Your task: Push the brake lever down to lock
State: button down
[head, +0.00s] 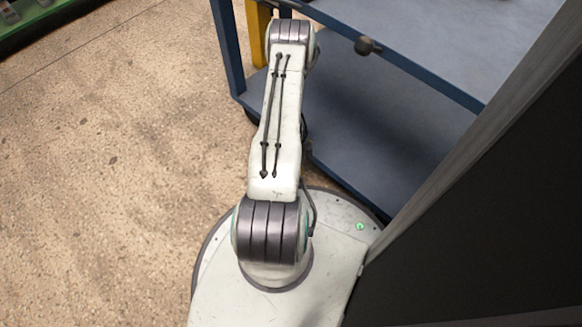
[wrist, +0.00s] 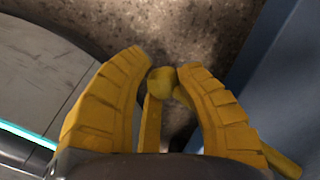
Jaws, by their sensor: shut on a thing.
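The brake lever shows in the wrist view as a yellow rod with a round yellow knob (wrist: 162,80) at its end. My gripper (wrist: 160,69), with two yellow ribbed fingers, is shut on the knob, one fingertip on each side. The lower part of the lever runs down between the fingers and is partly hidden by them and by the dark gripper body. In the head view my gripper and the knob are hidden behind my arm. How far down the lever stands I cannot tell.
A blue rack with a lower shelf (head: 385,135) stands close to my arm. A yellow upright part (head: 257,40) shows beside its post, and a dark round knob (head: 367,45) sits at its upper edge. A dark panel (head: 490,220) blocks the right.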

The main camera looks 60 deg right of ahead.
jog(key=shift+s+a+f, duration=0.15)
jog(key=shift+s, duration=0.05)
jog(key=c, duration=1.2)
grip_release()
jog(key=shift+o, duration=1.3)
notch_tip(320, 180, up, 12)
jog(key=shift+a, duration=0.15)
